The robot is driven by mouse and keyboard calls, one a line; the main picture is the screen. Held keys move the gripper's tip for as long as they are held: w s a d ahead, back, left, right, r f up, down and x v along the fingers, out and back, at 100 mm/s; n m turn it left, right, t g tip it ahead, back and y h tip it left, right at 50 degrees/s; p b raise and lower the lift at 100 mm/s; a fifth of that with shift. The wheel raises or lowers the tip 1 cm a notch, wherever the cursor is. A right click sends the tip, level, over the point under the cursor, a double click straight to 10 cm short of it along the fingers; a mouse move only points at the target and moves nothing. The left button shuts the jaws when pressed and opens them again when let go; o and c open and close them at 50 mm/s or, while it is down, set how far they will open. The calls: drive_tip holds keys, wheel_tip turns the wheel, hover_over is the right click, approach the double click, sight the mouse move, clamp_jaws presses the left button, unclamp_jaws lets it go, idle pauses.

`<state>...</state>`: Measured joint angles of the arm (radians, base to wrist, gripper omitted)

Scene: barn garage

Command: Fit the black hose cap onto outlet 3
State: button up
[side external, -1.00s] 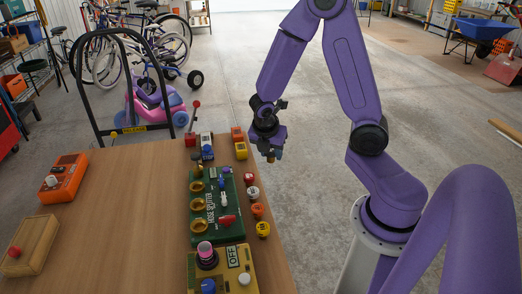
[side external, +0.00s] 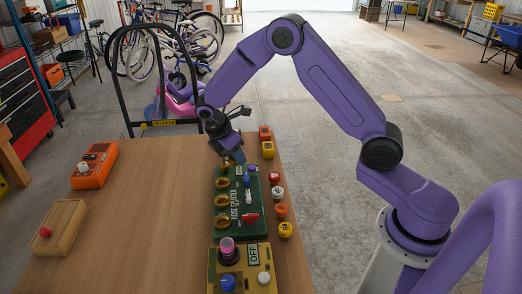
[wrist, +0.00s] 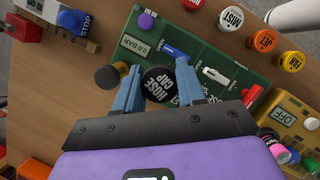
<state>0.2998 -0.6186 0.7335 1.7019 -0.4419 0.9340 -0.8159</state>
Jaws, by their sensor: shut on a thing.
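My gripper (wrist: 155,83) is shut on the round black hose cap (wrist: 158,88), which reads "HOSE CAP" in the wrist view. In the side view my gripper (side external: 236,158) hangs over the far end of the green hose splitter board (side external: 247,222), which also shows in the wrist view (wrist: 210,62). Brass outlets run along the board's left edge, such as the one (side external: 222,202) midway and the nearest one (side external: 221,222). In the wrist view a brass outlet (wrist: 107,77) shows just left of the fingers. The outlet numbers are not readable, and the cap covers what lies under it.
Red (side external: 274,178), white (side external: 278,193), orange (side external: 281,210) and yellow (side external: 285,230) knobs line the table's right side. A yellow box (side external: 242,275) stands near the board's front end. Switches and a red lever (side external: 250,217) rise from the board.

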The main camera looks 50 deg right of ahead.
drive_tip(key=shift+m, duration=0.5)
drive_tip(key=shift+w+a+f, duration=0.45)
drive_tip(key=shift+a+f, duration=0.1)
drive_tip(key=shift+f, duration=0.6)
drive_tip(key=shift+w+a+f, duration=0.4)
drive_tip(key=shift+a+f, duration=0.2)
drive_tip(key=shift+f, duration=0.5)
drive_tip(key=shift+w+a+f, duration=0.45)
drive_tip(key=shift+a+f, duration=0.1)
drive_tip(key=shift+f, duration=0.6)
idle(4.1)
